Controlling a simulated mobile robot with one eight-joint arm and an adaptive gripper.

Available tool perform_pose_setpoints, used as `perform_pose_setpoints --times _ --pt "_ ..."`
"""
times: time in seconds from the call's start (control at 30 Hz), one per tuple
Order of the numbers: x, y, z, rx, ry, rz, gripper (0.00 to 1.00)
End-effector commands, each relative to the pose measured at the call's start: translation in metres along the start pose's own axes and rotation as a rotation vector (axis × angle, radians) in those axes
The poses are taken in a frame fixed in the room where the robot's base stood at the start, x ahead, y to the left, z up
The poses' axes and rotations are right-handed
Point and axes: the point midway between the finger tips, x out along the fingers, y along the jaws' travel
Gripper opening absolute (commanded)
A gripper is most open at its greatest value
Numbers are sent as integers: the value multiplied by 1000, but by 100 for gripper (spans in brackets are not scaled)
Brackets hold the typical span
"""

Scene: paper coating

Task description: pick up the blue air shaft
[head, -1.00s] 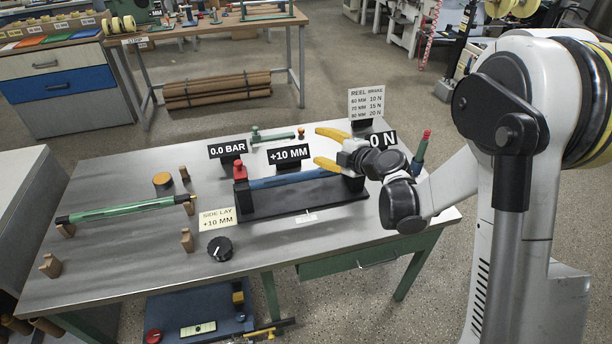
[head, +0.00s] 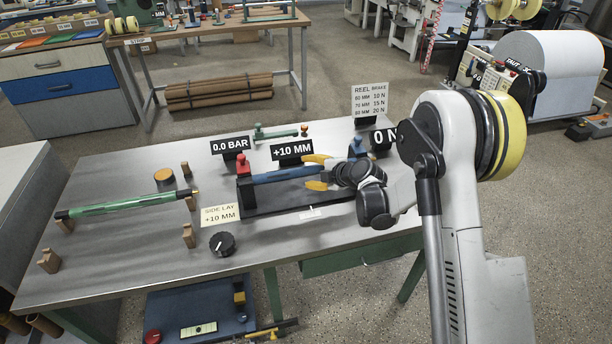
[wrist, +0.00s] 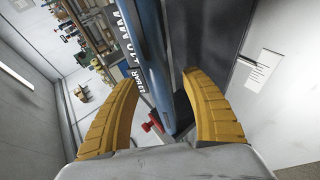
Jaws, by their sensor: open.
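The blue air shaft (head: 285,175) lies level in a black stand (head: 290,197) on the metal table, its left end beside a red-topped post (head: 241,165). My gripper (head: 318,172) is at the right part of the shaft, with its yellow fingers apart, one on the far side and one on the near side. In the wrist view the blue shaft (wrist: 158,60) runs lengthwise between the open yellow fingers (wrist: 158,110), with visible gaps to both fingers. I cannot tell whether anything touches it.
A green shaft (head: 125,206) lies on wooden supports at the left. Signs reading 0.0 BAR (head: 229,148) and +10 MM (head: 291,151) stand behind the stand. A black knob (head: 222,244) sits in front. Bare table (head: 110,260) lies front left.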

Motion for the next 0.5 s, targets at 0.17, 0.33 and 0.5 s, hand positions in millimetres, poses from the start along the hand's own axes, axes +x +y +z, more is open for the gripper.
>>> perform_pose_setpoints --times 0.17,0.33,0.5 --pt "11 0 -1 0 0 1 55" --pt "10 1 -1 0 0 1 42" --pt "10 1 -1 0 0 1 0"
